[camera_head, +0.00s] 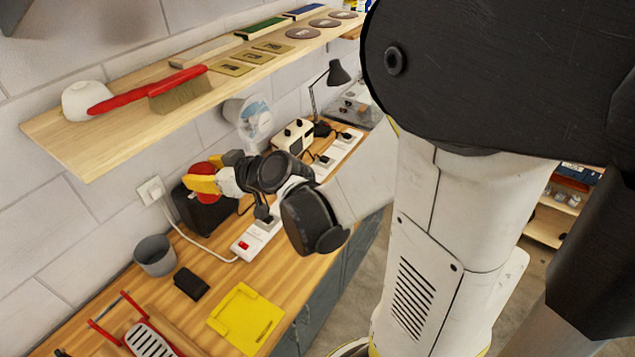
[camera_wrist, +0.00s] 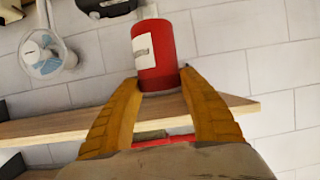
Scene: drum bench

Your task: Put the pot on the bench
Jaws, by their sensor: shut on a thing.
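In the head view, my gripper (camera_head: 203,183) is above the back of the wooden bench (camera_head: 205,262), below the shelf. The red pot (camera_head: 203,169) shows there only in part, behind the fingers. It appears raised clear of the bench top. The bench does not clearly show in the wrist view.
A black box (camera_head: 203,218) stands behind and below my gripper. A grey tub (camera_head: 155,255), a black block (camera_head: 191,283) and a yellow tray (camera_head: 245,318) are on the bench. A white power strip (camera_head: 257,238) lies to the right. The wooden shelf (camera_head: 120,140) overhangs, holding a brush.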

